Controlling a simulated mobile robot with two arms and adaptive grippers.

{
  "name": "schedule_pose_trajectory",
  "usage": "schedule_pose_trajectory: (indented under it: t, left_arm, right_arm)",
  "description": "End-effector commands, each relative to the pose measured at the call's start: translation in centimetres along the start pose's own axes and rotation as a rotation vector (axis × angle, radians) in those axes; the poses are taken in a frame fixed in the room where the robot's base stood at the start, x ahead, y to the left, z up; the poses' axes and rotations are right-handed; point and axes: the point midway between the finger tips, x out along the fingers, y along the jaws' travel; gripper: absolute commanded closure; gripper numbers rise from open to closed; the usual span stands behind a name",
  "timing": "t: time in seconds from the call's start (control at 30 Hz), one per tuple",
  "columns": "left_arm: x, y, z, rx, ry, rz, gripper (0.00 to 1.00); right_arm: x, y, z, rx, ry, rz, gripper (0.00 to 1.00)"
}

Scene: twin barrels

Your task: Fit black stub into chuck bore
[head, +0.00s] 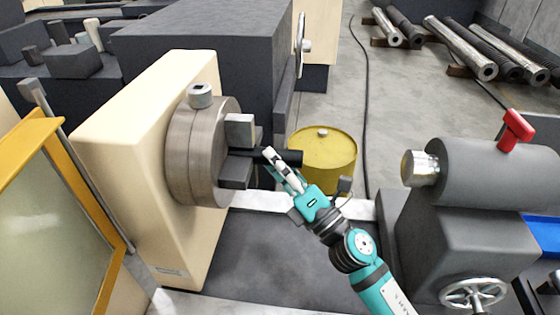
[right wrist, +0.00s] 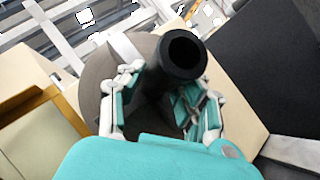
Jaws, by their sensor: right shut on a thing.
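The black stub (head: 291,158) is a short dark tube lying about level in front of the chuck. The grey round chuck (head: 188,150) is on the cream headstock, with its jaws around the centre. My right gripper (head: 272,160) is shut on the stub. The stub's left end reaches in among the jaws, and I cannot tell whether it is inside the bore, which is hidden. In the right wrist view the stub (right wrist: 184,56) shows its open hollow end towards the camera, between the fingers (right wrist: 165,98), with the chuck (right wrist: 98,72) behind. My left gripper is not in view.
A yellow barrel (head: 325,165) stands behind the stub. The grey tailstock (head: 480,172) with a red lever is at the right. The cream headstock (head: 130,150) and a yellow-framed door (head: 60,215) are at the left. The dark bed between is clear.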

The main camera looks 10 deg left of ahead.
Motion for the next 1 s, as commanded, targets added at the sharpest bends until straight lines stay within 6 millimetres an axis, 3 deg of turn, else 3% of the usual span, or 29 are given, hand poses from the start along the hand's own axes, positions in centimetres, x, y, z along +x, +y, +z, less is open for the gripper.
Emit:
schedule_pose_trajectory:
  t: [0.47, 0.5, 0.67, 1.0]
  left_arm:
    - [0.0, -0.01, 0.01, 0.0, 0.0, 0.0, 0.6]
    - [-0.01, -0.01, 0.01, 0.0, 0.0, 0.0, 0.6]
    - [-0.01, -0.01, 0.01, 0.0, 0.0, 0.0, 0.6]
    - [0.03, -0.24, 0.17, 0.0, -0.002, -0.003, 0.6]
  right_arm:
    - [0.87, 0.34, -0.71, -0.001, 0.0, 0.006, 1.0]
    - [0.84, 0.33, -0.68, -0.001, 0.0, 0.006, 0.61]
    - [0.8, 0.25, -0.71, -0.001, 0.0, 0.004, 0.4]
    - [0.31, -0.11, -0.84, 0.0, 0.002, -0.003, 0.39]
